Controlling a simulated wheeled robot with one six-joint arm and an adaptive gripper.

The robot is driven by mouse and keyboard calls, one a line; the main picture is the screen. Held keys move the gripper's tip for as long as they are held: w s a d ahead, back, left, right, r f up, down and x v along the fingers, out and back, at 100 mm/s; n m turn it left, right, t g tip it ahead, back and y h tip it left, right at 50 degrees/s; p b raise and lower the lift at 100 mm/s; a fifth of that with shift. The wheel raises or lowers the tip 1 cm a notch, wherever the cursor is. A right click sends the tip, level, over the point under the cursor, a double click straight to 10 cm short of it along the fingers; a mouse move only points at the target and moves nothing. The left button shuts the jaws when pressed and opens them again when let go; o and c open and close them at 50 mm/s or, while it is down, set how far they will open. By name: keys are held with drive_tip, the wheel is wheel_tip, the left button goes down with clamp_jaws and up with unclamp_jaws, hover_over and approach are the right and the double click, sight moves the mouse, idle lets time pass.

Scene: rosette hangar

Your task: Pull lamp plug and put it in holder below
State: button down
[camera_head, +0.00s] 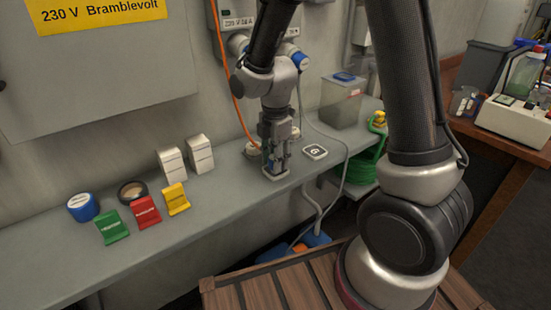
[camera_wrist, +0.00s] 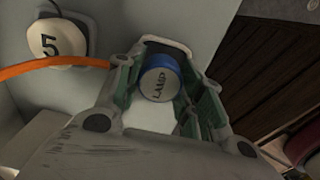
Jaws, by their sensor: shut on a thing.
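My gripper (camera_head: 275,168) is down at the grey shelf (camera_head: 235,200), below the socket box (camera_head: 238,22) on the wall. In the wrist view my gripper (camera_wrist: 163,74) is shut on a blue round plug marked LAMP (camera_wrist: 160,84), with a green-lined finger on each side. A pale rim (camera_wrist: 165,43) shows just behind the plug; I cannot tell whether the plug sits inside a holder there. In the head view the plug is mostly hidden by my fingers.
A white round piece marked 5 (camera_wrist: 50,42) is close by, with an orange cable (camera_wrist: 45,65) passing near my fingers. A tag marked 6 (camera_head: 315,151) lies right of my gripper. Coloured stands (camera_head: 147,211), white boxes (camera_head: 173,164) and blue tape (camera_head: 83,207) occupy the shelf's left.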

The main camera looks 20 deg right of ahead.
drive_tip(key=shift+f, duration=0.45)
idle(0.3)
drive_tip(key=c, duration=0.8)
unclamp_jaws()
wheel_tip(320, 180, up, 12)
drive_tip(key=s+d+r+m+t, duration=0.1)
drive_tip(key=s+d+r+m, duration=0.2)
drive_tip(key=s+d+m, duration=0.2)
drive_tip(key=s+d+r+m+t, duration=0.2)
drive_tip(key=s+d+r+m, duration=0.2)
drive_tip(key=s+m, duration=0.3)
drive_tip(key=s+d+r+m+t, duration=0.1)
drive_tip(key=s+d+r+m, duration=0.2)
drive_tip(key=s+d+m, duration=0.3)
drive_tip(key=shift+s+r+m, duration=0.2)
drive_tip(key=shift+s+m, duration=0.05)
drive_tip(key=shift+m, duration=0.65)
drive_tip(key=shift+s+r+m, duration=0.2)
drive_tip(key=shift+s+m, duration=0.05)
drive_tip(key=shift+m, duration=0.65)
